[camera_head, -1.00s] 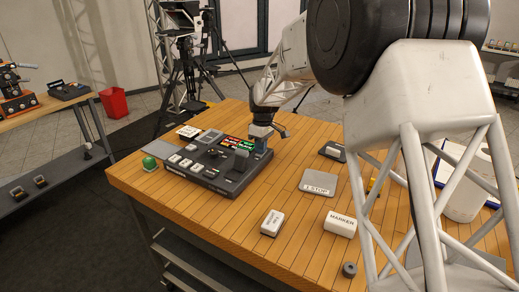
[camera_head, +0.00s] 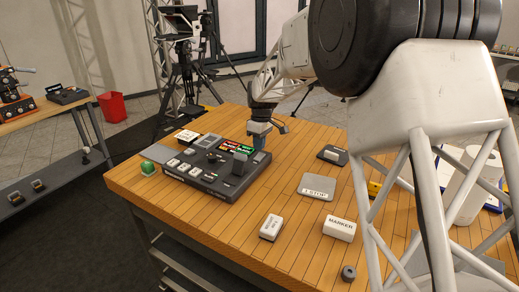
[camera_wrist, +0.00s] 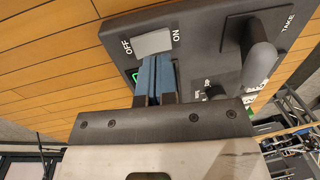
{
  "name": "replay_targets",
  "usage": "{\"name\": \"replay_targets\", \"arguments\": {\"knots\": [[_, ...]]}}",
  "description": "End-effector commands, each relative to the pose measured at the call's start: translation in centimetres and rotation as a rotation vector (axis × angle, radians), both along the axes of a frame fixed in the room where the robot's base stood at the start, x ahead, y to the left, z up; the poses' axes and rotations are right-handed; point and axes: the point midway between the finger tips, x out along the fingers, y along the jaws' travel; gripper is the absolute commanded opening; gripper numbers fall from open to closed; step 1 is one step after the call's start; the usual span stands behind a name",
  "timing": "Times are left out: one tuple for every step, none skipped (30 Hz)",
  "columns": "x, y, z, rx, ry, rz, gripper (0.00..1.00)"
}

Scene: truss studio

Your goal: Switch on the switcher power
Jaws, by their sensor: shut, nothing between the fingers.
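The switcher (camera_head: 200,178) is a dark grey console near the left end of the wooden table. In the wrist view its panel (camera_wrist: 205,30) shows a light grey rocker (camera_wrist: 153,43) between the words OFF and ON. My gripper (camera_head: 259,144) is over the far right part of the console. In the wrist view my gripper (camera_wrist: 155,62) has its two blue fingertips together and empty, close beside the rocker's lower edge. I cannot tell whether they touch it, nor which way the rocker is tilted. A grey lever (camera_wrist: 259,62) stands right of the fingers, near the word TAKE.
On the table to the right are a grey STOP plate (camera_head: 317,187), a MARKER block (camera_head: 340,229), a small white-topped block (camera_head: 271,227) and a dark box (camera_head: 332,155).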

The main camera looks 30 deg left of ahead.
Motion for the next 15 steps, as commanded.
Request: {"name": "replay_targets", "arguments": {"knots": [[-0.1,0.0,0.9,0.002,-0.002,0.0,0.0],[-0.1,0.0,1.3,0.002,-0.002,0.0,0.0],[-0.2,0.0,1.9,0.002,-0.002,0.0,0.0],[-0.2,0.1,2.4,0.002,-0.002,0.0,0.0],[-0.3,0.1,2.9,0.002,-0.002,0.0,0.0],[-0.4,0.1,3.6,0.002,-0.003,0.0,0.0],[-0.5,0.0,4.2,0.002,-0.002,0.0,0.0],[-0.6,0.0,4.7,0.002,-0.002,0.0,0.0],[-0.6,0.0,5.4,0.002,-0.002,0.0,0.0],[-0.7,0.0,5.9,0.002,-0.002,0.0,0.0],[-0.8,0.0,6.3,0.001,-0.002,0.0,0.0],[-0.8,0.0,7.0,0.001,-0.001,0.0,0.0],[-0.9,0.0,7.4,0.001,-0.001,0.0,0.0],[-0.9,0.1,7.9,0.001,-0.002,0.0,0.0],[-1.0,0.1,8.5,0.002,-0.002,0.0,0.0]]}}
